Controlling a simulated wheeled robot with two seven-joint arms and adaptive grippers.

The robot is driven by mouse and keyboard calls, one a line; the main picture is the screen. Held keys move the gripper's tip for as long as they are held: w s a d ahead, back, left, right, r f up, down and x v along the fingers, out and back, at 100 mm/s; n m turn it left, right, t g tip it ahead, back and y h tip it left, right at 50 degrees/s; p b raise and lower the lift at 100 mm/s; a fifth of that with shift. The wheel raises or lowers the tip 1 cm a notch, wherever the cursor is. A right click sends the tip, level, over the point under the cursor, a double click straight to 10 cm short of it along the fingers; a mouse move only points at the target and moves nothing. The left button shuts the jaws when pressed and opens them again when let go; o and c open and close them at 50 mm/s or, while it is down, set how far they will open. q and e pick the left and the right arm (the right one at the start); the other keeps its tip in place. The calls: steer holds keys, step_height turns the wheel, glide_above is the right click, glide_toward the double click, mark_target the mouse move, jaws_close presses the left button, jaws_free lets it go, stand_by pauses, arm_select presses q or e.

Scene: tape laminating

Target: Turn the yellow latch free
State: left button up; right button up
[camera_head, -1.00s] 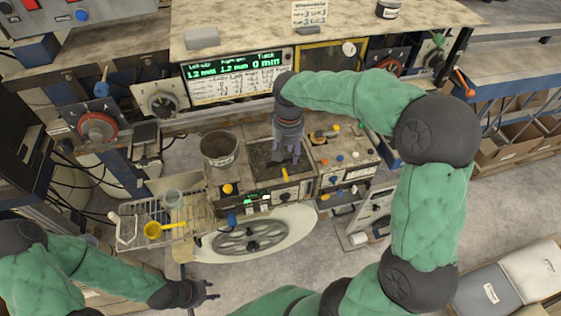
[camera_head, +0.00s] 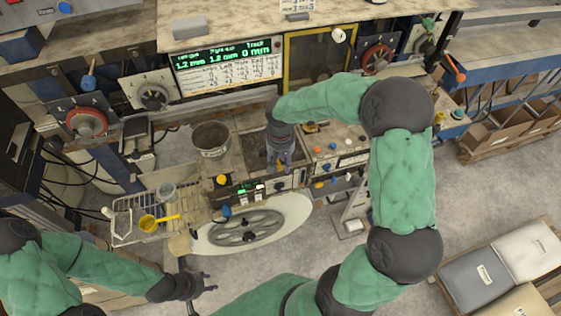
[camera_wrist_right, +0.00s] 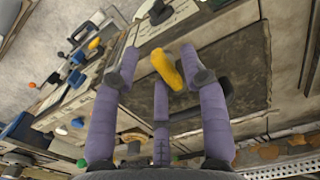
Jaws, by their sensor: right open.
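The yellow latch (camera_wrist_right: 166,70) shows in the right wrist view, over the edge of a dark, worn recessed plate (camera_wrist_right: 215,70). My right gripper (camera_wrist_right: 162,80) is open, with its purple fingers around the latch and a visible gap on either side of it. I cannot tell whether the third finger touches it. In the head view my right gripper (camera_head: 280,164) points down at the front of the dark recess, and its fingers largely hide the latch. My left gripper (camera_head: 211,281) is open and empty at the lower left, away from the machine.
A metal pot (camera_head: 211,140) stands left of the recess. A panel with coloured knobs (camera_head: 333,150) is close on the right. A wire rack with a yellow scoop (camera_head: 149,223) is at left, and a spoked handwheel (camera_head: 246,228) is below. A display (camera_head: 228,65) is behind.

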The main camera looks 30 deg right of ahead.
jaws_close()
steer(key=shift+n, duration=0.3)
steer(key=n, duration=0.3)
steer(key=shift+d+n, duration=0.15)
steer(key=shift+n, duration=0.15)
steer(key=n, duration=0.2)
steer(key=n+p, duration=0.1)
steer(key=n, duration=0.1)
steer(key=shift+w+d+n, duration=0.15)
steer(key=shift+w+n, duration=0.05)
steer(key=shift+n, duration=0.1)
steer(key=n+p, duration=0.1)
steer(key=n, duration=0.3)
steer(key=shift+w+r+n+p, duration=0.1)
steer(key=shift+w+n+p, duration=0.05)
steer(key=shift+n+p, duration=0.2)
steer(key=shift+w+n+p, duration=0.2)
steer(key=shift+n+p, duration=0.6)
steer(key=shift+n, duration=1.35)
